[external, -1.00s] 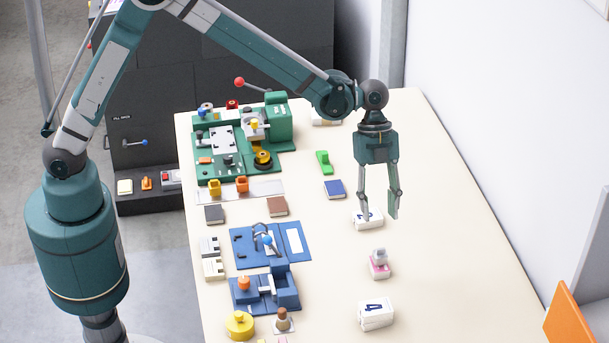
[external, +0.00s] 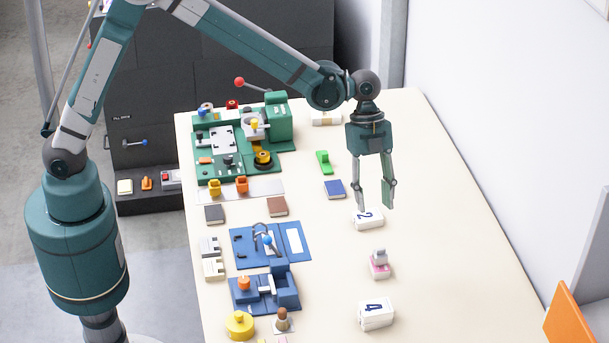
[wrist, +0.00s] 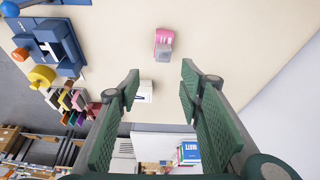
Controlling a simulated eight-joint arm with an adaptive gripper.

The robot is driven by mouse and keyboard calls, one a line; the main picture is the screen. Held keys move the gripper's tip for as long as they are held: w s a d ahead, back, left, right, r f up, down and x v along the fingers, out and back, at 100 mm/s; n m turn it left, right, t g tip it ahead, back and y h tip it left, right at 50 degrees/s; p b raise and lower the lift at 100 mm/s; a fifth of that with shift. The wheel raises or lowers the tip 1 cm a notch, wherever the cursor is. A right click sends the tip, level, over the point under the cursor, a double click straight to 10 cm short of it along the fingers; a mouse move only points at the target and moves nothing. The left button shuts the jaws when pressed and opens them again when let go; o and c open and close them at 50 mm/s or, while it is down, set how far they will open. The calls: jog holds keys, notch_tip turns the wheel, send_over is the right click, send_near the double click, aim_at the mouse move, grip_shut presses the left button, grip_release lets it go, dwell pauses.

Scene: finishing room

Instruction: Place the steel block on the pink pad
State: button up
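The steel block (external: 379,254) is a small grey piece resting on the pink pad (external: 380,272), on the right half of the table. In the wrist view the grey block (wrist: 164,51) overlaps one end of the pink pad (wrist: 163,35). Its exact seating is too small to tell. My gripper (external: 376,208) is open and empty, fingers pointing down. In the external view it appears above and beyond the block, near the white block marked 2. In the wrist view the block shows beyond the open fingertips (wrist: 160,82), apart from them.
White numbered blocks stand on either side of the pad, marked 2 (external: 368,222) and 4 (external: 376,315). Blue fixtures (external: 265,292), a yellow knob (external: 239,325) and a green machine (external: 279,122) fill the left side. The table's right side is clear up to the wall.

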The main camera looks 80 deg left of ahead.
jog(key=s+a+r+n+t+y, duration=0.15)
jog(key=s+a+r+n, duration=0.25)
jog(key=s+a+r, duration=0.4)
jog(key=s+a+r+n+t+y, duration=0.15)
jog(key=s+a+r+n, duration=0.25)
jog(key=s+a+r, duration=0.5)
jog(key=s+a+f+n+t, duration=0.1)
jog(key=s+a+n+t, duration=0.1)
jog(key=s, duration=1)
jog(key=s+a+f+n+t+y, duration=0.1)
jog(key=s+a+n, duration=0.4)
jog(key=s, duration=0.7)
jog(key=shift+f+n+t, duration=0.15)
jog(key=shift+n+t, duration=0.25)
jog(key=shift+n, duration=0.7)
